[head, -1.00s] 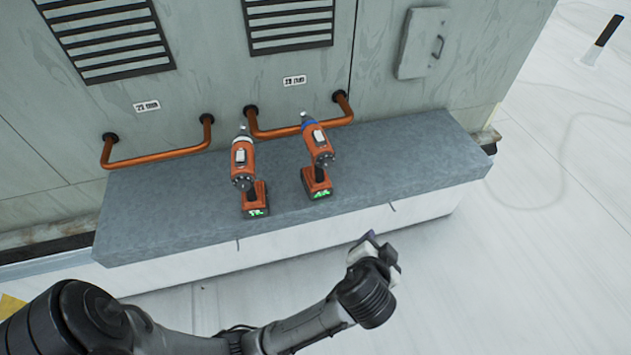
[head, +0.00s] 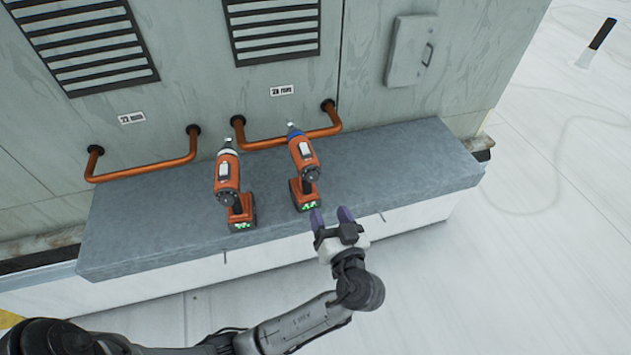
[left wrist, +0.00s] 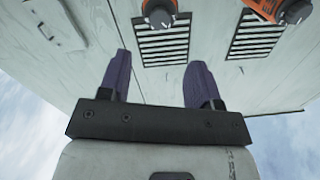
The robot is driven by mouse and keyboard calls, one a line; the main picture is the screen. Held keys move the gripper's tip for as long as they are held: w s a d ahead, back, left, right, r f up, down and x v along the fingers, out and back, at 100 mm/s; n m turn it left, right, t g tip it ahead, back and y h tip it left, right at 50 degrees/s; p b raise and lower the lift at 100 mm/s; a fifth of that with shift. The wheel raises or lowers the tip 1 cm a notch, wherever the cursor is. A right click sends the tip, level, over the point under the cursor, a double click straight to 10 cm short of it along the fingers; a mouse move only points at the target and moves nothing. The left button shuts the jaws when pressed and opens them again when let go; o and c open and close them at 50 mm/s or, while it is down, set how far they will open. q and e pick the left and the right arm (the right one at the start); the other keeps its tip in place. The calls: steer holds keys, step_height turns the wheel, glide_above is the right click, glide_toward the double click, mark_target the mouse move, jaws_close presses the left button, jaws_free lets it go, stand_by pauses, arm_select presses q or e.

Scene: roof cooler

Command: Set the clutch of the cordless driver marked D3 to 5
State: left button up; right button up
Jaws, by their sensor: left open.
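Two orange cordless drivers stand on the grey ledge. The left driver (head: 228,180) has a white-grey collar at its nose. The right driver (head: 304,160) has a blue collar. Both show green marks low on their battery bases; I cannot read a D3 marking on either. My left gripper (head: 331,215) is open and empty, just in front of the ledge, below and to the right of the right driver. In the left wrist view its purple fingers (left wrist: 153,80) stand apart with nothing between them. Parts of both drivers show at that view's top edge. My right gripper is not in view.
The grey ledge (head: 400,170) is clear to the right of the drivers. Copper pipes (head: 145,170) run along the wall behind it, under labels reading 22 mm and 28 mm. Louvred vents (head: 275,30) and a small hatch (head: 410,50) are on the wall.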

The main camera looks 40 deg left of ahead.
mark_target(313, 179)
arm_select(q)
steer(key=x, duration=1)
steer(key=shift+p, duration=0.35)
steer(key=shift+d, duration=0.1)
steer(key=c, duration=0.9)
